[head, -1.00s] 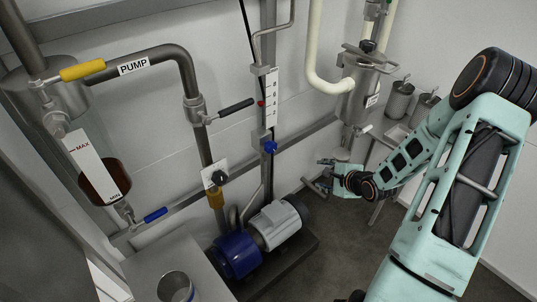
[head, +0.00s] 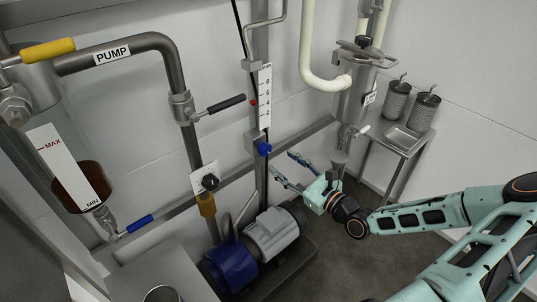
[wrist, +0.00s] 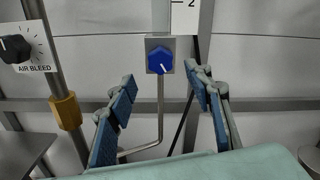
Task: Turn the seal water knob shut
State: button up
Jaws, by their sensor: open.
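A blue knob (head: 264,149) is mounted on a grey plate on the upright post, just under the numbered scale. I take it as the seal water knob; no label naming it is readable. In the wrist view the blue knob (wrist: 160,61) shows face-on with a white pointer line aimed down and slightly right. My gripper (head: 282,162) is open and empty, its fingers pointing toward the knob from the right. In the wrist view my gripper (wrist: 159,80) has one blue-padded finger either side of the knob's line, with the knob apart and beyond the tips.
A black AIR BLEED knob (wrist: 15,48) is left of the blue knob, above a brass fitting (wrist: 66,111). A bent pipe (wrist: 158,120) runs below the blue knob. A pump motor (head: 272,233) stands low beneath. A horizontal rail (wrist: 265,104) crosses the wall behind.

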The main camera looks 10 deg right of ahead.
aim_at(268, 151)
jog(key=b+x, duration=0.1)
jog(key=x, duration=0.6)
jog(key=shift+w+a, duration=0.15)
jog(key=shift+w, duration=0.15)
jog(key=shift+c, duration=0.4)
jog(key=c, duration=1.1)
